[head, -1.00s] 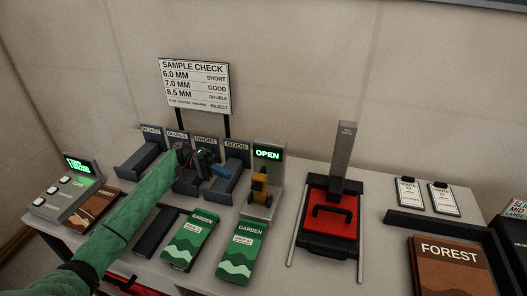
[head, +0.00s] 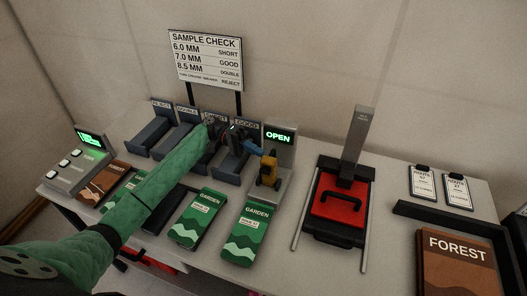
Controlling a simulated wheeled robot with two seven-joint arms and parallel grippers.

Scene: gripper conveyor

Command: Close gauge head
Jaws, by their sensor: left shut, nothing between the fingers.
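The gauge (head: 276,158) stands on the table behind the garden packets, with a lit green "OPEN" display at its top. Its yellow head (head: 268,171) sits low at the front of the gauge. My left gripper (head: 249,148) is shut and empty, just left of the gauge head and in front of the GOOD bin. Whether a fingertip touches the yellow head cannot be told. My green left arm reaches in from the lower left and hides parts of the bins. My right gripper is not in view.
Bins labelled REJECT (head: 150,137), DOUBLE, SHORT and GOOD line the back under the sample check sign (head: 206,61). Green garden packets (head: 246,233) lie in front. A red press (head: 334,200) stands right of the gauge. A button console (head: 80,165) is at the left.

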